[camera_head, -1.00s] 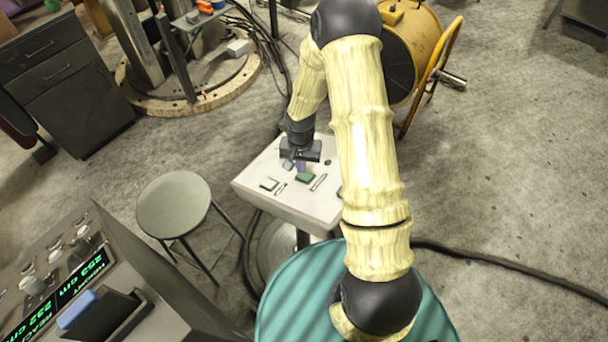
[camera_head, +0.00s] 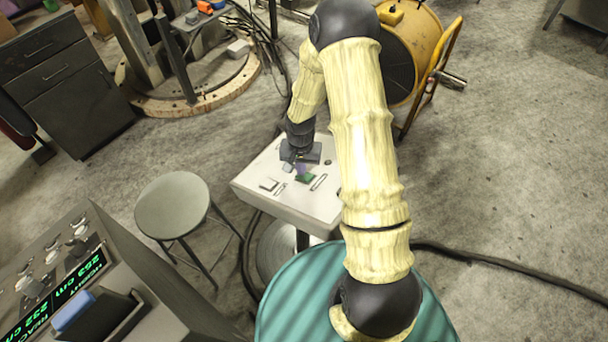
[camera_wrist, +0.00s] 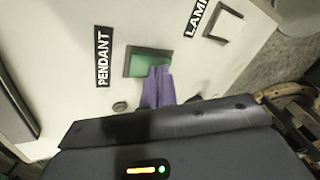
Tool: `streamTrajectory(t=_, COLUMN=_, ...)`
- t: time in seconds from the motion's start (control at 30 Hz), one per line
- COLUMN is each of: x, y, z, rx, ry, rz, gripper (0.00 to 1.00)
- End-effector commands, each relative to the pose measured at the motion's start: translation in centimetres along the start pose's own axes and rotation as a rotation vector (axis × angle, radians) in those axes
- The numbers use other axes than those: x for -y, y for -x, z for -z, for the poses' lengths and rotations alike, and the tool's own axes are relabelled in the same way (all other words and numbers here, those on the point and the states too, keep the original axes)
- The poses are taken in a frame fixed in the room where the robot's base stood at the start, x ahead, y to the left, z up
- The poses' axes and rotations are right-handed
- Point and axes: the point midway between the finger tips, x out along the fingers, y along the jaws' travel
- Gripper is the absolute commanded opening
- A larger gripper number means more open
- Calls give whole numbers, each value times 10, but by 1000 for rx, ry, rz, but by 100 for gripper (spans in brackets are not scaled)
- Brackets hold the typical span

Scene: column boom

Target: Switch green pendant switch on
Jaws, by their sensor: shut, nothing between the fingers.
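The green pendant switch (camera_wrist: 148,62) is a green rocker in a dark frame on a pale panel, beside a label reading PENDANT (camera_wrist: 103,57). In the head view the green switch (camera_head: 306,179) sits near the middle of the panel top. My gripper (camera_wrist: 159,75) is shut and empty, its purple fingers together over the lower right edge of the green rocker. The fingertips look touching or very close to it; I cannot tell which. The fingers hide that corner of the switch. In the head view my gripper (camera_head: 299,168) is just behind the switch.
A white rocker switch (camera_wrist: 223,25) labelled LAMP is on the same panel (camera_head: 252,185), and a small dark knob (camera_wrist: 119,106) is near the green one. A stool (camera_head: 173,204) stands left of the panel.

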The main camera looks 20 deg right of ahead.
Motion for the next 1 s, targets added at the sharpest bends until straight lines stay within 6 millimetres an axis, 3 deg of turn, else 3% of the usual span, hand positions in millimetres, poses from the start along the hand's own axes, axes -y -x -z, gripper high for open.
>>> streamTrajectory(t=0.23, x=0, y=1, z=0, rx=1, ry=0, rz=0, gripper=0)
streamTrajectory(t=1.0, x=0, y=52, z=0, rx=0, ry=0, rz=0, gripper=0)
